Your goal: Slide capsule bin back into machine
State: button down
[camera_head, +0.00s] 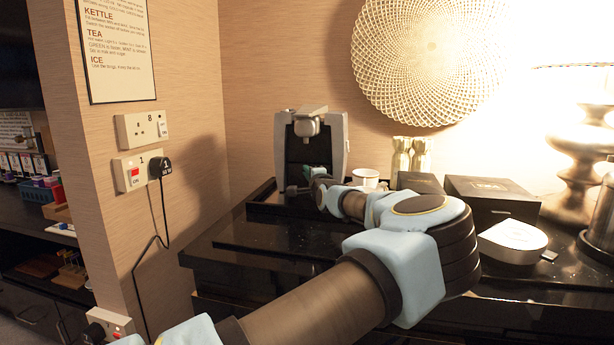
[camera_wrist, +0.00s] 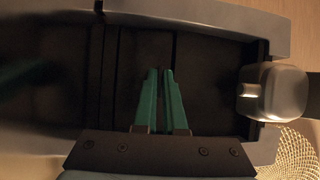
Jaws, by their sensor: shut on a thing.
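The silver-grey capsule machine (camera_head: 338,145) stands upright at the back of the counter, with a dark open front. In the wrist view, its dark recess lies between two grey side walls, and its metal spout (camera_wrist: 272,92) is at the right. A dark panel (camera_wrist: 145,45) in the recess appears to be the capsule bin; its outline is hard to make out. My gripper (camera_wrist: 162,72) has its green fingers close together at this panel, shut on a thin dark part of it. In the head view, my gripper (camera_head: 308,172) is at the machine's front, partly hidden by my wrist.
A dark tray (camera_head: 262,208) lies under the machine. A white cup (camera_head: 366,176), gold bottles (camera_head: 421,155) and a black box (camera_head: 490,195) stand to the right. A white device (camera_head: 512,240) lies nearer. The left wall has sockets (camera_head: 140,170) with a hanging cord.

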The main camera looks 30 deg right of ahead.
jog(key=shift+w+d, duration=0.2)
jog(key=shift+d, duration=0.05)
jog(key=c, duration=0.9)
grip_release()
jog(key=shift+b+v, duration=1.15)
jog(key=shift+v, duration=2.6)
